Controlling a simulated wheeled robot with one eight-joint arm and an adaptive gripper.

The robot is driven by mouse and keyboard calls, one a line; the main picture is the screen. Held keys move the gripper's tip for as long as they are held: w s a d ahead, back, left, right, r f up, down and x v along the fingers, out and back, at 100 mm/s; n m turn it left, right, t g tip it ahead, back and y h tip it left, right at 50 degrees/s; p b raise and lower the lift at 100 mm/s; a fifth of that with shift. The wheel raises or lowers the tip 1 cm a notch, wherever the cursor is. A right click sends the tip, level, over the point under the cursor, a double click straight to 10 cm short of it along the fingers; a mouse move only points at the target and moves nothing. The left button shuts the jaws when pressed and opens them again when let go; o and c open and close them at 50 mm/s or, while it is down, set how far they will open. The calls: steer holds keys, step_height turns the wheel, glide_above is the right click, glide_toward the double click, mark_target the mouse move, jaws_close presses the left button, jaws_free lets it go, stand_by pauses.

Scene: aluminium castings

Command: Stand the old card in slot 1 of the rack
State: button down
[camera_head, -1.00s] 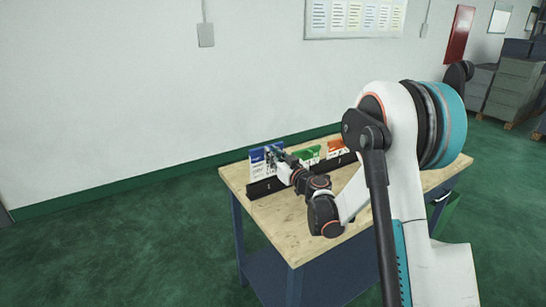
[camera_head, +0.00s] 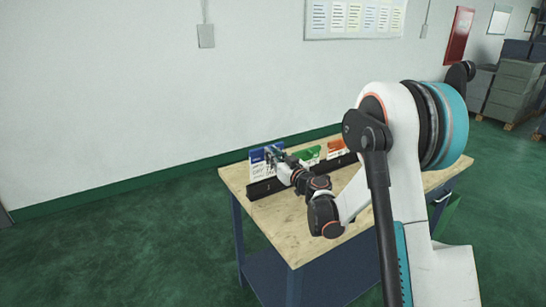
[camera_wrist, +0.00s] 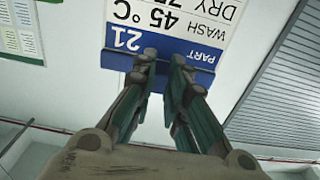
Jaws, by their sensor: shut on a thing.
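A white card with a blue band (camera_head: 259,156) stands upright at the left end of the dark rack (camera_head: 262,189) on the table. In the wrist view the card (camera_wrist: 165,22) reads upside down as part 21, wash 45 °C, and its blue band is between my fingertips. My gripper (camera_head: 273,152) is shut on this card at its blue edge. I cannot tell whether the card's lower edge is seated in the rack, or whether it is the old card. A green card (camera_head: 308,153) and an orange card (camera_head: 337,148) stand further right along the rack.
The wooden table top (camera_head: 290,235) is clear in front of the rack. The white wall stands behind the table. Grey crates (camera_head: 515,90) are stacked at the far right.

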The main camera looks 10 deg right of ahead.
mark_target(267, 165)
steer(key=shift+f+b, duration=1.8)
steer(key=shift+f, duration=0.35)
stand_by(0.4)
steer(key=shift+f, duration=0.9)
steer(key=c, duration=1.5)
jaws_free()
steer(key=shift+c, duration=0.2)
steer(key=shift+s, duration=0.1)
steer(key=v, duration=1.1)
steer(key=shift+s+d, duration=0.15)
steer(key=shift+s, duration=0.2)
steer(key=shift+r, duration=0.1)
